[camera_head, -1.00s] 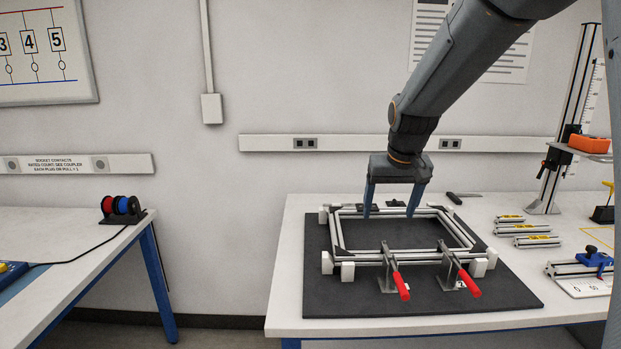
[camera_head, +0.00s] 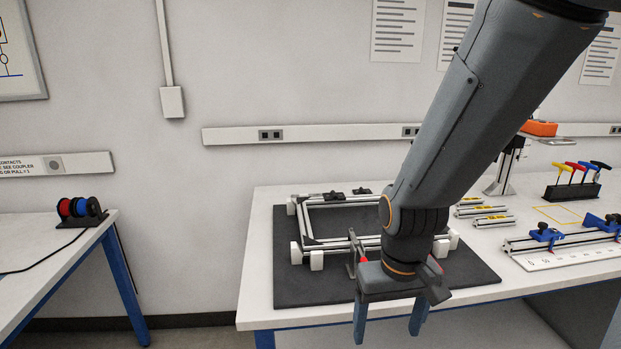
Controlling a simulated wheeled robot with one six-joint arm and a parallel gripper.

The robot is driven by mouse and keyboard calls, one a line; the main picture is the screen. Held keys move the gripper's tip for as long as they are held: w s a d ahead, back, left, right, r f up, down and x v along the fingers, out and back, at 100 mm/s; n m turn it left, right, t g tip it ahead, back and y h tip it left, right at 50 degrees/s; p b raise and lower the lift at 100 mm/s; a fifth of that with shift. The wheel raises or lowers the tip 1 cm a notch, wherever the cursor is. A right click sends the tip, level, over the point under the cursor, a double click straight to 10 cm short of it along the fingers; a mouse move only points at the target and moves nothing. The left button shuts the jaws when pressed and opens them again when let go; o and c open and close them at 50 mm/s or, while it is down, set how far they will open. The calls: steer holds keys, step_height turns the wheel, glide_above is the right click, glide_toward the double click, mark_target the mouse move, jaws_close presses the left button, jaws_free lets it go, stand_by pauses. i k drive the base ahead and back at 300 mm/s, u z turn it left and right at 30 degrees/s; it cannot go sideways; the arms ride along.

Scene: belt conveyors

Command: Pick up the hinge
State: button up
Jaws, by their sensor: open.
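My gripper (camera_head: 388,328) is open and empty, with its fingers pointing down in front of the near edge of the white table (camera_head: 257,290). Two small black parts, one on the left (camera_head: 334,196) and one on the right (camera_head: 362,190), lie at the far bar of the aluminium frame (camera_head: 309,220). They may be hinges, but they are too small to tell. My gripper is well apart from them, on the near side. My arm hides the right part of the frame and much of the toggle clamps.
The frame lies on a dark mat (camera_head: 290,288) with white corner blocks. A red-handled clamp (camera_head: 353,262) stands beside my gripper. Short profiles (camera_head: 482,212), a hex key stand (camera_head: 572,191) and a ruler fixture (camera_head: 565,240) are on the right. A cable reel (camera_head: 80,208) sits on the left table.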

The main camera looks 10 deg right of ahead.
mark_target(360, 191)
steer(key=k, duration=1.3)
steer(key=z, duration=0.8)
steer(key=i, duration=1.1)
steer(key=u, duration=0.7)
steer(key=i, duration=0.8)
steer(key=u, duration=0.1)
